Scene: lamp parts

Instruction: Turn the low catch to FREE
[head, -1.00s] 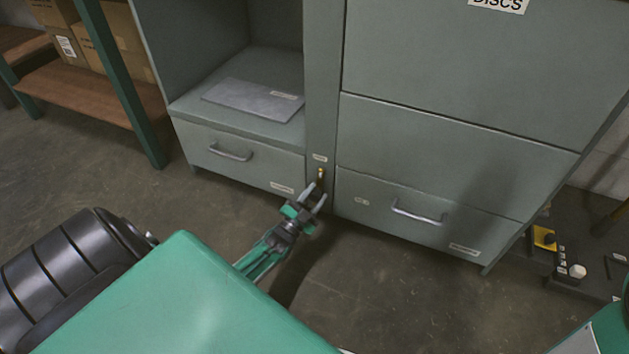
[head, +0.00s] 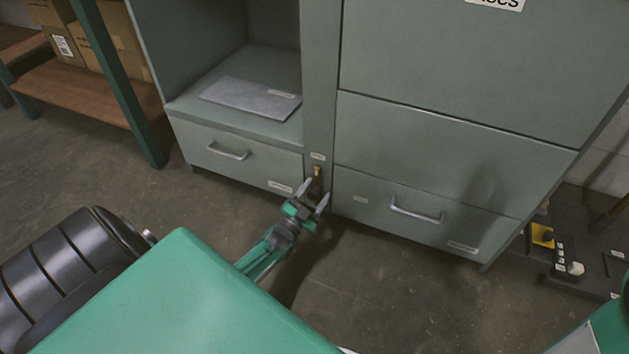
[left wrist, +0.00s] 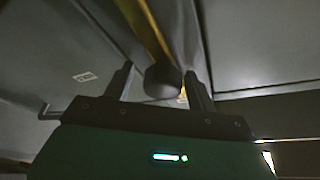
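The low catch (head: 317,172) is a small brass-coloured piece on the narrow post between the cabinet's two bays, below a small label (head: 318,156) too small to read. In the left wrist view a yellow bar (left wrist: 145,25) runs down to a dark rounded knob (left wrist: 163,80). My left gripper (head: 315,191) is open just below and in front of the catch. In the left wrist view the knob appears between its two fingers (left wrist: 161,86), with a gap on each side. The catch's setting cannot be read. My right gripper is out of view.
A left drawer (head: 240,163) and a right drawer (head: 430,212) with bar handles flank the post. A grey plate (head: 250,99) lies on the left bay's shelf. A dark base with yellow and white parts (head: 541,236) is at the right. The floor in front is clear.

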